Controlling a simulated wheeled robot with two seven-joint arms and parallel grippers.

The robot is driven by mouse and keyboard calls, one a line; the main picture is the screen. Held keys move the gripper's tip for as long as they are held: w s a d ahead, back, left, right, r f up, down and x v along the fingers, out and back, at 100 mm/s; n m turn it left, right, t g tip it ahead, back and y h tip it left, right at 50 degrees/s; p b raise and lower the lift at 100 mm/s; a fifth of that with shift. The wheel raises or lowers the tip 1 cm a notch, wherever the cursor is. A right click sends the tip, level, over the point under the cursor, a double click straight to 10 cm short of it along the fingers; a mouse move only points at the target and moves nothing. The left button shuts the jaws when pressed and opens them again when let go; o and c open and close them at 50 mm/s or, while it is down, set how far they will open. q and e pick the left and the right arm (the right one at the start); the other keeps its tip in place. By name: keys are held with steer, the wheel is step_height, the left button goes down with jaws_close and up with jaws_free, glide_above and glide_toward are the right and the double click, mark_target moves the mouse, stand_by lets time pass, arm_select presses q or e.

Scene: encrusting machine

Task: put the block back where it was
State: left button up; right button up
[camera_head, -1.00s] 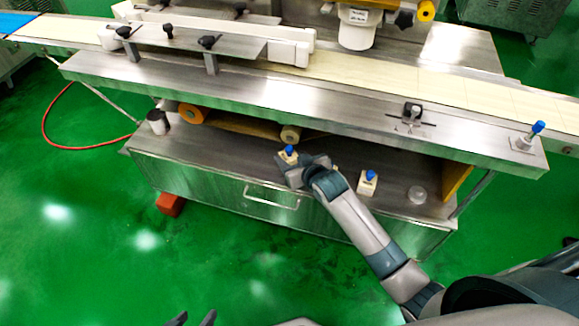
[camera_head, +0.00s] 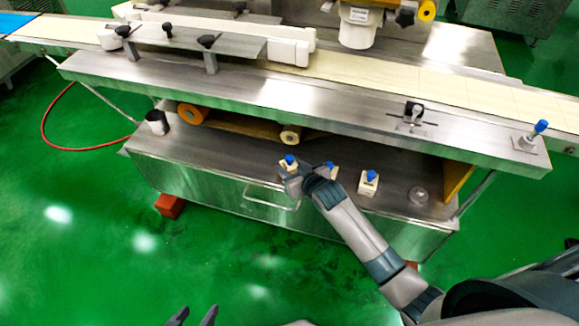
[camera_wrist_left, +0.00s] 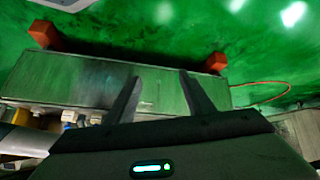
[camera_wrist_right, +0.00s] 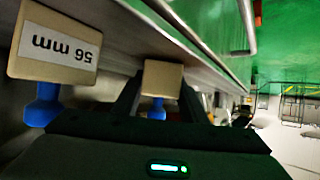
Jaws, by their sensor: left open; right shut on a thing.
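My right gripper (camera_head: 287,172) is shut on a small cream block with a blue knob (camera_head: 289,162), near the front edge of the grey lower shelf (camera_head: 225,160). The held block also shows between the fingers in the right wrist view (camera_wrist_right: 163,77). I cannot tell whether it touches the shelf. A second knobbed block (camera_head: 331,171) stands just right of the gripper, partly hidden by my wrist. A third (camera_head: 368,184) stands further right. A block labelled "56 mm" (camera_wrist_right: 55,48) is close in the right wrist view. My left gripper (camera_head: 190,316) is open and empty, away from the machine.
The conveyor ledge (camera_head: 290,100) overhangs the shelf's back. Orange-ended rollers (camera_head: 192,114) and a metal cup (camera_head: 157,122) are on the left. The shelf left of the gripper is clear.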

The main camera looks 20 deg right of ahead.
arm_select(q)
steer(key=shift+s+f, duration=0.1)
arm_select(e)
steer(key=shift+f, duration=0.1)
steer(key=o, duration=1.1)
arm_select(q)
steer(key=shift+s+f, duration=0.1)
steer(key=shift+f, duration=0.05)
arm_select(e)
steer(key=shift+o, duration=0.4)
arm_select(q)
steer(key=shift+s+a+f+g+y+p, duration=0.15)
steer(key=shift+s+a+g+y+p, duration=0.2)
steer(key=shift+a+g+p, duration=0.3)
steer(key=shift+s+a+f+g+y+p, duration=0.15)
steer(key=shift+s+a+g+y+p, duration=0.15)
steer(key=shift+s+a+p, duration=0.35)
arm_select(e)
steer(key=v, duration=1.2)
arm_select(q)
steer(key=shift+w+a, duration=0.15)
steer(key=shift+w, duration=0.05)
